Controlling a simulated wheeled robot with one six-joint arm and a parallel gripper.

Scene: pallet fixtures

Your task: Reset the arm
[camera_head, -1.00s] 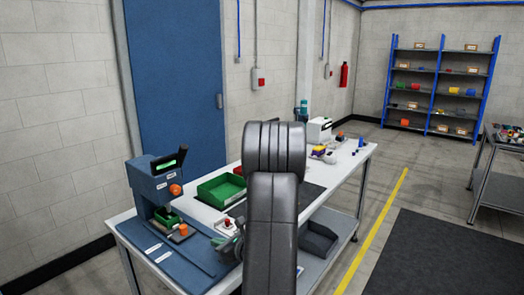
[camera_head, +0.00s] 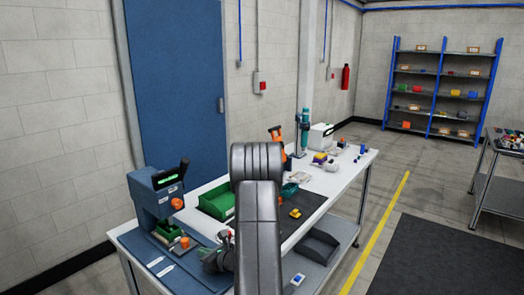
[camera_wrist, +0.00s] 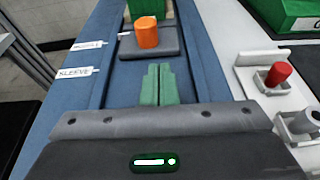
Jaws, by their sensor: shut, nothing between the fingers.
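My gripper (camera_wrist: 157,86) shows in the wrist view with its two green fingers together and nothing between them. The fingertips are over the blue station base (camera_wrist: 115,85), just short of a dark grey block (camera_wrist: 165,46) that carries an orange cylinder (camera_wrist: 147,32). In the head view my arm rises through the middle and hides part of the bench. The same orange cylinder (camera_head: 185,242) shows at the front of the blue press (camera_head: 156,196).
A green bin (camera_head: 212,207) and a black mat with a yellow part (camera_head: 296,213) lie on the white bench. An orange tool (camera_head: 277,135) and a teal device (camera_head: 304,130) stand farther back.

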